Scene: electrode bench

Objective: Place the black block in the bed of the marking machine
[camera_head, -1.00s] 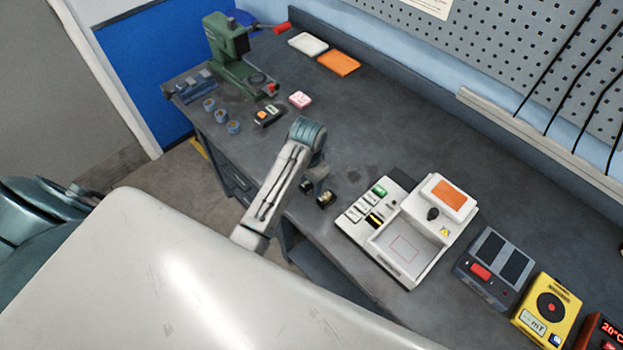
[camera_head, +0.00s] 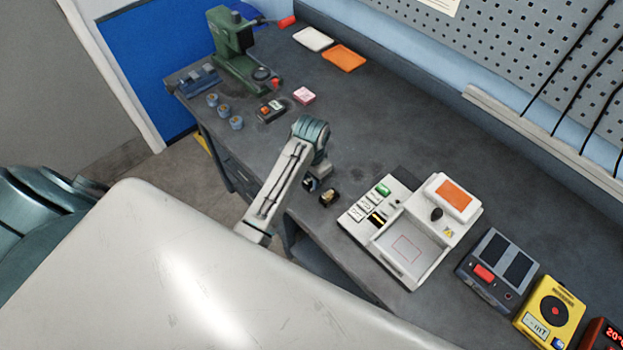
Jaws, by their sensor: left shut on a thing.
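The marking machine (camera_head: 358,234) is a white unit on the bench, right of centre, with an orange screen and green and black buttons. Its shallow grey bed (camera_head: 420,262) is empty and has a thin red outline on its floor. My left gripper (camera_head: 321,190) is low over the front of the bench, left of the machine and apart from it. It is shut on a small dark thing, taken as the black block (camera_head: 329,198); the fingers and arm partly hide it, so its exact shape is unclear. My right gripper is not in view.
Right of the machine are a dark two-panel box (camera_head: 493,268) and a yellow meter (camera_head: 550,311). At the far left are a green press (camera_head: 232,55), blue cylinders (camera_head: 224,112) and a small button box (camera_head: 270,110). The bench behind my left gripper is clear.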

